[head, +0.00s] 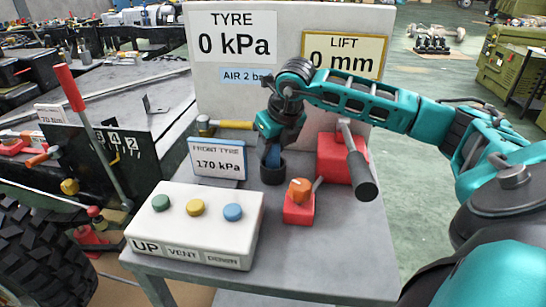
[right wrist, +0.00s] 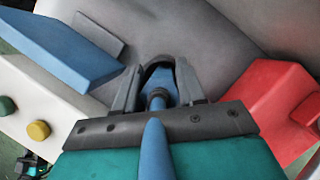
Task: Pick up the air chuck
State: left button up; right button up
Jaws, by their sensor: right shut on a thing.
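The air chuck, a blue stick-like tool (head: 273,156), stands in a dark round cup (head: 272,173) on the grey table. My right gripper (head: 274,147) comes down on it from above and is shut on it. In the right wrist view the blue air chuck (right wrist: 157,98) lies between the two grey fingers of the right gripper (right wrist: 157,92). The dark cup rim (right wrist: 160,72) shows just beyond the fingertips. The lower end of the air chuck is hidden in the cup. My left gripper is not in view.
A white button box (head: 197,222) stands front left on the table (head: 330,260). A "FRONT TYRE 170 kPa" sign (head: 217,160) is left of the cup. A red block with a dark-handled lever (head: 345,160) and a small red-orange valve (head: 299,203) stand right. A display panel (head: 225,100) rises behind.

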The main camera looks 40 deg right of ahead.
jog(key=shift+c, duration=1.2)
jog(key=shift+r, duration=0.1)
